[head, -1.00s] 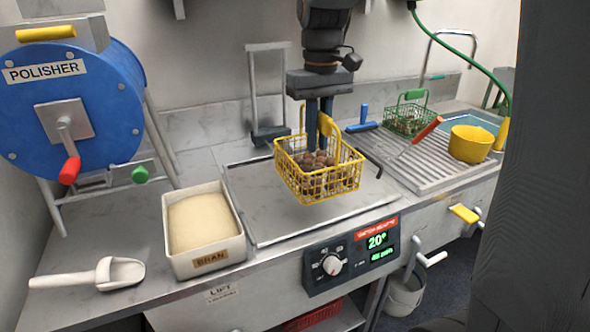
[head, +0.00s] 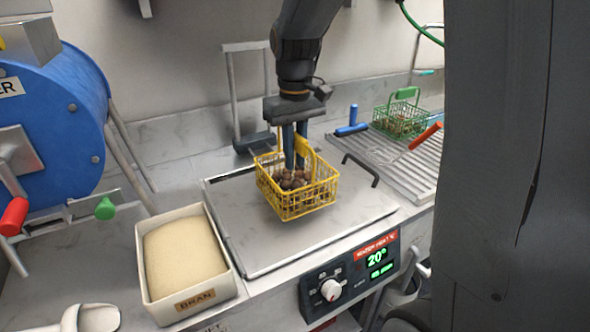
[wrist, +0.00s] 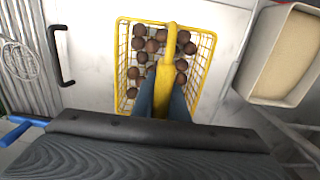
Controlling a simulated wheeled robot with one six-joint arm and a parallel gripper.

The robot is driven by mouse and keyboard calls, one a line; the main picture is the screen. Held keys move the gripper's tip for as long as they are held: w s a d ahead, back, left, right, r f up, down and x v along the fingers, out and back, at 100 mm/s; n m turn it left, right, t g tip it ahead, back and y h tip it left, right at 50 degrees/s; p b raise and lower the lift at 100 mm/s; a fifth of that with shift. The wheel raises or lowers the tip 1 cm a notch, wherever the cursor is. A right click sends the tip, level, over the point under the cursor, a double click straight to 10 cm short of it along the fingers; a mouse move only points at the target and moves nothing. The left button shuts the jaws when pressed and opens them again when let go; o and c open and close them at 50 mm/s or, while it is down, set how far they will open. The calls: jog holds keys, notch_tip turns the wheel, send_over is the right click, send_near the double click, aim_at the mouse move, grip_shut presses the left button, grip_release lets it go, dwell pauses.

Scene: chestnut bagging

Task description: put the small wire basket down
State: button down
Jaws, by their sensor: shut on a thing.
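The small yellow wire basket (head: 297,196) holds several brown chestnuts (head: 291,180) and is over the steel lid of the heated bath (head: 240,238) in the head view. My gripper (head: 295,150) is shut on the basket's yellow handle from above. In the wrist view the basket (wrist: 205,50) is below my gripper (wrist: 168,85), with its handle between the blue fingers. The basket looks upright. I cannot tell for sure whether its bottom touches the lid.
A bran tub (head: 185,262) stands left of the lid. A black lid handle (head: 361,170) is right of the basket. A green wire basket (head: 402,118) is on the ribbed drainboard (head: 410,165). A blue polisher drum (head: 60,130) is at left.

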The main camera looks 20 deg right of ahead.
jog(key=shift+f, duration=1.85)
jog(key=c, duration=1.7)
grip_release()
jog(key=shift+f, duration=0.15)
jog(key=shift+c, duration=0.2)
notch_tip(320, 180, up, 12)
jog(key=shift+r+b, duration=0.15)
jog(key=shift+b, duration=0.45)
jog(key=shift+s, duration=0.1)
